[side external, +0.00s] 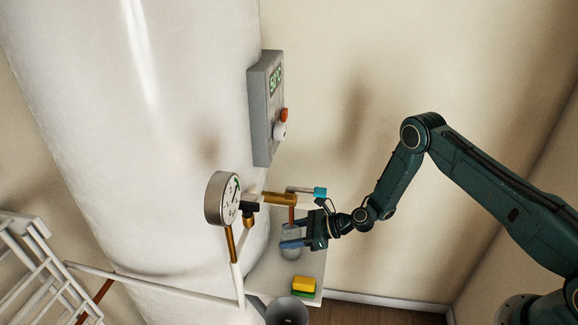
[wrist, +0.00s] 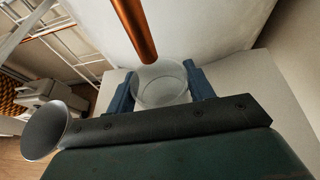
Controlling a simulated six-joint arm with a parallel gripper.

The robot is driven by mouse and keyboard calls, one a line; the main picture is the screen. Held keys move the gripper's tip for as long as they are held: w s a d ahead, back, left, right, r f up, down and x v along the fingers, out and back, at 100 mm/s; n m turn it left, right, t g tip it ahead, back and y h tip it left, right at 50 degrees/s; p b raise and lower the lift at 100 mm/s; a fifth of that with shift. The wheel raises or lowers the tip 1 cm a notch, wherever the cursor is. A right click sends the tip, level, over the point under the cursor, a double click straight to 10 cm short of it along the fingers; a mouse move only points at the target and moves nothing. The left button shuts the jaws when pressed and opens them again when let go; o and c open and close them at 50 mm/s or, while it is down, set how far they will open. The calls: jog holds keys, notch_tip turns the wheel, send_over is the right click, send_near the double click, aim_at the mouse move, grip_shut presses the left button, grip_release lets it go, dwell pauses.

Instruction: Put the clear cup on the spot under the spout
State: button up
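The clear cup (wrist: 160,86) stands upright between the two blue fingers of my gripper (wrist: 160,92) in the wrist view. The fingers lie against its opposite sides, closed on it. In the side view the cup (side external: 291,253) is partly hidden by my gripper (side external: 291,235), low over the grey shelf. The copper spout (wrist: 133,28) comes down just beyond the cup's rim in the wrist view. In the side view the spout (side external: 292,214) is right above the cup. The spot under the spout is hidden, and I cannot tell whether the cup's base touches the shelf.
A yellow and green sponge (side external: 304,287) lies on the shelf (side external: 270,272) near its front edge. A grey funnel-shaped container (side external: 287,312) is below it. A pressure gauge (side external: 222,198), brass valve (side external: 279,198) and large white tank (side external: 150,130) stand close by on the left.

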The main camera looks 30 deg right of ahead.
jog(key=o, duration=0.3)
jog(key=shift+o, duration=0.2)
jog(key=shift+r, duration=0.15)
jog(key=v, duration=1.2)
jog(key=shift+w+r, duration=0.1)
jog(key=shift+r, duration=0.05)
